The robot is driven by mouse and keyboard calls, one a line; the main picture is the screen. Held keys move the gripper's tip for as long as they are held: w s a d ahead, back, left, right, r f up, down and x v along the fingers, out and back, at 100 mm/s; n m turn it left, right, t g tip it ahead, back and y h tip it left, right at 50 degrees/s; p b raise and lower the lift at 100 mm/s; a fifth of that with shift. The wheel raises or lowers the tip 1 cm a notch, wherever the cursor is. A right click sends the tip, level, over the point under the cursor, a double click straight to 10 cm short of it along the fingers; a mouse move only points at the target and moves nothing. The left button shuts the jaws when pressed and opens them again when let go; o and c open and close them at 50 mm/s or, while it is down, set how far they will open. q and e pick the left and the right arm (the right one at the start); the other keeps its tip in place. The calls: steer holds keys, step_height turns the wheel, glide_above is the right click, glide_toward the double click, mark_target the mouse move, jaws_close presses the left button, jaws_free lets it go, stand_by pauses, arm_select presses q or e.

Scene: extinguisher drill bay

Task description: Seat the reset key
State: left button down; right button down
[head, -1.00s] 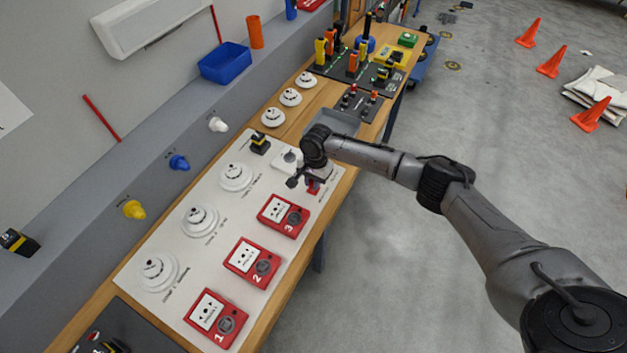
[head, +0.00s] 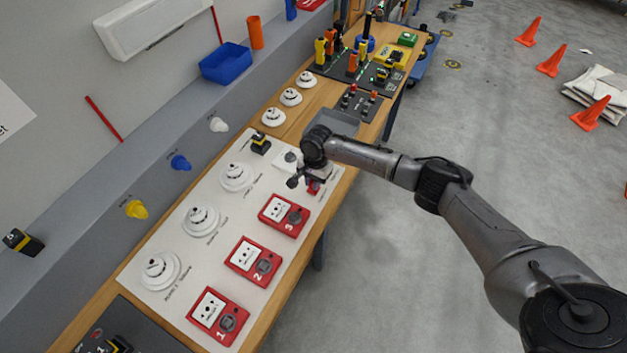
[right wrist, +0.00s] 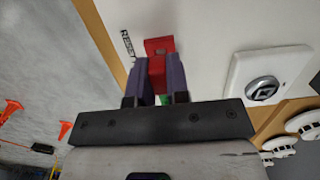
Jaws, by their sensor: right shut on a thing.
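My right gripper (head: 311,180) is low over the right edge of the white board, beyond call point 3. In the right wrist view its two purple fingers (right wrist: 159,75) are shut on a narrow red piece (right wrist: 157,68), likely the reset key. A bit of green shows lower between the fingers. The red piece meets a red block (right wrist: 159,46) on the board, beside a printed label that seems to read RESET; I cannot tell where one ends. A white square plate with a round grey centre (right wrist: 268,80) lies to the right, apart from the gripper. My left gripper is not in view.
Red call points 3 (head: 284,215), 2 (head: 253,261) and 1 (head: 217,317) line the board's near edge. White round detectors (head: 201,220) sit alongside. A black and yellow block (head: 260,143) and a grey tray (head: 339,122) lie beyond.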

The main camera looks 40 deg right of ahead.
steer(key=shift+f, duration=0.2)
steer(key=shift+f, duration=0.5)
stand_by(0.6)
steer(key=c, duration=0.7)
jaws_free()
